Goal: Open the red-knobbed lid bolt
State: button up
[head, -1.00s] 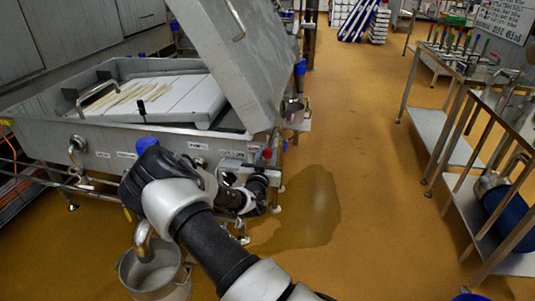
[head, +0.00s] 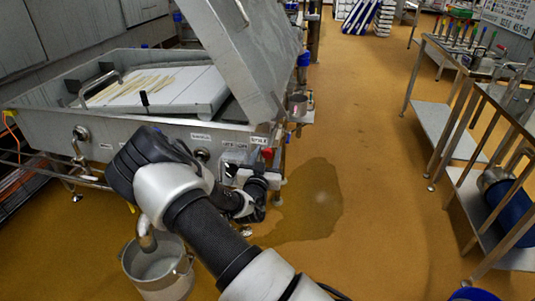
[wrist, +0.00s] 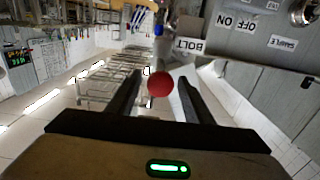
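The bolt's red knob (head: 267,153) sits at the right end of the vat's front panel in the head view, beside the raised lid's lower corner. In the wrist view the round red knob (wrist: 159,84) shows between the fingers of my gripper (wrist: 160,88), with a gap on both sides. The BOLT label (wrist: 188,45) is just beyond it. My gripper is open and empty; whether the knob is within the fingertips or past them I cannot tell. The metal lid (head: 232,60) stands steeply tilted over the vat (head: 50,119). The bolt's rod is mostly hidden.
A steel bucket (head: 183,283) stands on the floor below the vat's outlet, left of my arm. Steel racks (head: 440,120) line the right side. The orange floor between is mostly free, with a dark wet patch (head: 315,205). More labels line the panel.

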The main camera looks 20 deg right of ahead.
jog(key=p+v, duration=0.2)
jog(key=v, duration=1.5)
jog(key=shift+s, duration=0.2)
jog(key=shift+a, duration=0.15)
